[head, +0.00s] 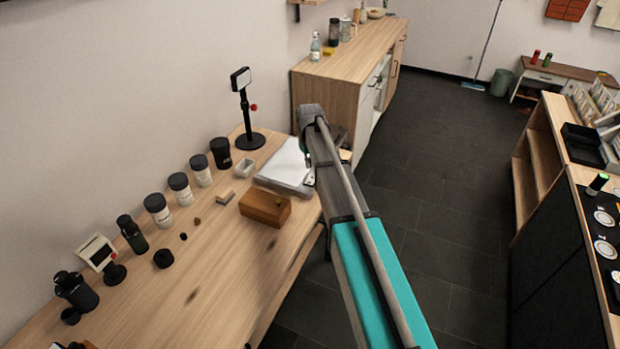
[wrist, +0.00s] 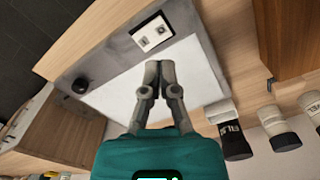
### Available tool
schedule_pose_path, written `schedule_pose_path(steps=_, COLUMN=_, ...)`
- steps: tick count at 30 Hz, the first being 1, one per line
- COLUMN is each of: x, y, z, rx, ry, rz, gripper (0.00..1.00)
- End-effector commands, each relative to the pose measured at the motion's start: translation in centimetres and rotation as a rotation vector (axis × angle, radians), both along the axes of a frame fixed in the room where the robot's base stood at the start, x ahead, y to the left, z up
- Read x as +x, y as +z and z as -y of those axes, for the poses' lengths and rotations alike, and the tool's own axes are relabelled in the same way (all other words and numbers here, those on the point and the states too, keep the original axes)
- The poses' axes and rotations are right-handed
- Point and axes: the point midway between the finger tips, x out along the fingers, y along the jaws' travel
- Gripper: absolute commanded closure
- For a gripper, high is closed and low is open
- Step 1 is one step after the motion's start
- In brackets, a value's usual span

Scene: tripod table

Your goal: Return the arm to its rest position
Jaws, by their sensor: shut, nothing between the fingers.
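My arm (head: 350,210) reaches from the bottom of the head view over the right edge of the wooden table (head: 215,265). My gripper (wrist: 158,78) shows in the wrist view with its two grey fingers together and nothing between them. It is over a flat grey device with a white top (wrist: 110,94), which also shows in the head view (head: 285,168). I cannot tell the exact height above it. In the head view the fingertips are hidden behind my arm.
A wooden box (head: 265,207) stands near the arm on the table. A black stand (head: 249,140) with a small screen rises behind. Several dark-lidded jars (head: 157,210) line the wall side. A wooden cabinet (head: 335,65) stands beyond the table; dark floor (head: 440,215) lies open to the right.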

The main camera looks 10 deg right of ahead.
Motion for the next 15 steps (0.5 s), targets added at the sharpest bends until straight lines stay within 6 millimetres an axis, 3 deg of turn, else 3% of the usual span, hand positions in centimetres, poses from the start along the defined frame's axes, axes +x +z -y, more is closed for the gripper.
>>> schedule_pose_path(steps=11, x=-0.1, y=0.0, z=0.0, rx=0.0, ry=-0.001, rz=0.0, gripper=1.0)
schedule_pose_path(steps=15, x=-1.2, y=0.0, z=0.0, rx=0.0, ry=-0.012, rz=0.0, gripper=1.0)
